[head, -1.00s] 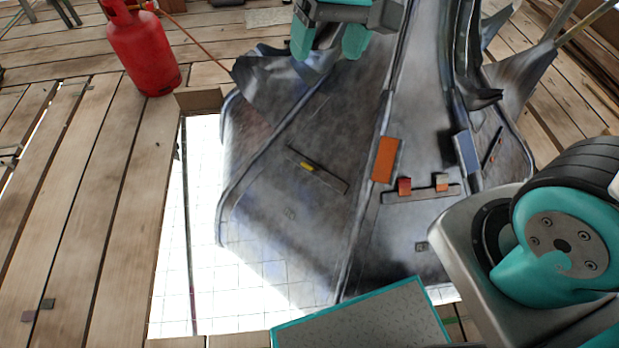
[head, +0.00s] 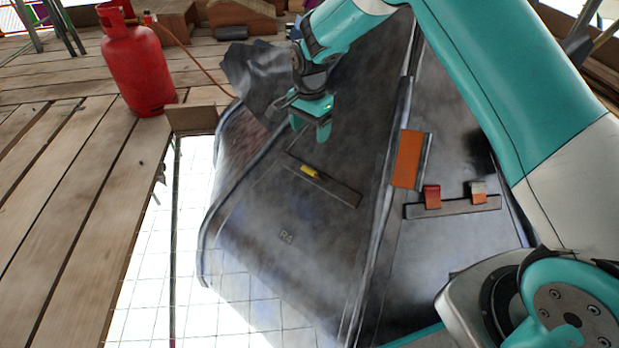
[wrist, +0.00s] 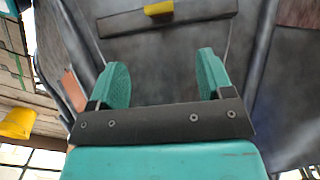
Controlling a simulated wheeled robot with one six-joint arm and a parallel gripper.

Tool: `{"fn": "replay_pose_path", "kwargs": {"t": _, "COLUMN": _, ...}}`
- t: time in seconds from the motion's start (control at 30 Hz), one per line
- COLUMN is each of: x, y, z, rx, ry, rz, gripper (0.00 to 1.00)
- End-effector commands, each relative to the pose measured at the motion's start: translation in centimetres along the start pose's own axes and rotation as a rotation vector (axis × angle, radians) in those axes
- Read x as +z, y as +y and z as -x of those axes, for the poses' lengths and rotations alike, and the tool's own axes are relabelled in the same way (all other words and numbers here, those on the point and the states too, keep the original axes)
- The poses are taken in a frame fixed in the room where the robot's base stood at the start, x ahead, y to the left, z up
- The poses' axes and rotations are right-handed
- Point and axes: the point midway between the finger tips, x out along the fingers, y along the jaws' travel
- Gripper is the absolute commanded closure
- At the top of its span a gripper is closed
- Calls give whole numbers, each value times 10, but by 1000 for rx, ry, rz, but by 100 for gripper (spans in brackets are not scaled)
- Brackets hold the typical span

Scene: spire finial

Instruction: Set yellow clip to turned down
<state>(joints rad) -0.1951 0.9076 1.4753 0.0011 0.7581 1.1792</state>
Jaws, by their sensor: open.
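The yellow clip (head: 309,171) is small and sits on a dark bar (head: 340,191) fixed to the grey metal panel of the spire. In the wrist view the yellow clip (wrist: 158,8) shows at the top edge, on the bar's upper side, ahead of my fingers. My gripper (wrist: 162,80) is open and empty, with a teal finger at each side. In the head view my gripper (head: 312,125) is just above and behind the clip, apart from it. Whether the clip is turned up or down is hard to tell at this size.
On the panel to the right, a red clip (head: 432,197) and a grey-and-orange clip (head: 478,192) sit on another bar. An orange plate (head: 408,159) is on the ridge between. A red gas cylinder (head: 137,62) stands at left on wooden planks (head: 75,200).

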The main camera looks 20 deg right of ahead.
Motion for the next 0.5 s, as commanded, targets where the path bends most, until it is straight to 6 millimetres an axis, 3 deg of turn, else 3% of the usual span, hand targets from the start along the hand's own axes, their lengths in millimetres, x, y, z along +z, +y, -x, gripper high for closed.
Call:
{"fn": "replay_pose_path", "kwargs": {"t": 0.1, "x": 1, "y": 1, "z": -31, "rx": 4, "ry": -2, "rz": 2, "gripper": 27}}
{"fn": "replay_pose_path", "kwargs": {"t": 0.5, "x": 1, "y": 1, "z": -120, "rx": 1, "ry": -1, "rz": 3, "gripper": 27}}
